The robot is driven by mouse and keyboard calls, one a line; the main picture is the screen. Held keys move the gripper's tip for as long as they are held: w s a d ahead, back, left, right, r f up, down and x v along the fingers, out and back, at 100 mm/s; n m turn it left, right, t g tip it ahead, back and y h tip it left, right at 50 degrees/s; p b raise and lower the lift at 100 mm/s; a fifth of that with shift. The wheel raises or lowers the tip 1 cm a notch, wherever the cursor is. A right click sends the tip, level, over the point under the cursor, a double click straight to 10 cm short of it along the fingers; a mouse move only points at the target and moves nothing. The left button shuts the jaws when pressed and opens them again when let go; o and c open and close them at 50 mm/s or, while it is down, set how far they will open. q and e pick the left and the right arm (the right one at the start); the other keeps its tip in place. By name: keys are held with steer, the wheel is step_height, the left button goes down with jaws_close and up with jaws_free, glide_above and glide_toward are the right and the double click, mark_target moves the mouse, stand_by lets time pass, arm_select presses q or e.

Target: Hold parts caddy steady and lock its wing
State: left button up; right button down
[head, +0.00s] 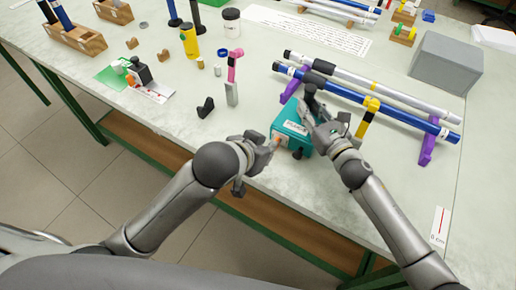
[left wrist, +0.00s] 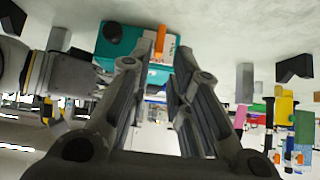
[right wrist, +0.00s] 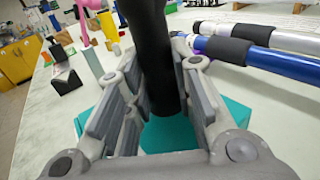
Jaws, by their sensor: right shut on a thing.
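The parts caddy is a teal box (head: 287,122) with a white label, near the table's front edge. A black upright post or handle (right wrist: 150,50) rises from it. My right gripper (head: 312,107) is shut on this black post, with a finger on each side in the right wrist view. An orange wing (left wrist: 160,42) with a pale part beside it sits on the caddy's side facing my left gripper (head: 268,146). The left gripper is open, its fingers apart and pointing at the caddy, with the wing ahead between them in the left wrist view. I cannot tell whether they touch it.
Purple stands (head: 427,150) hold blue and white rods (head: 400,112) behind and right of the caddy. The table's front left is clear.

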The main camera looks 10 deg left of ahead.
arm_select(q)
steer(key=shift+v, duration=2)
arm_select(e)
steer(key=c, duration=1.2)
jaws_free()
steer(key=shift+o, duration=0.2)
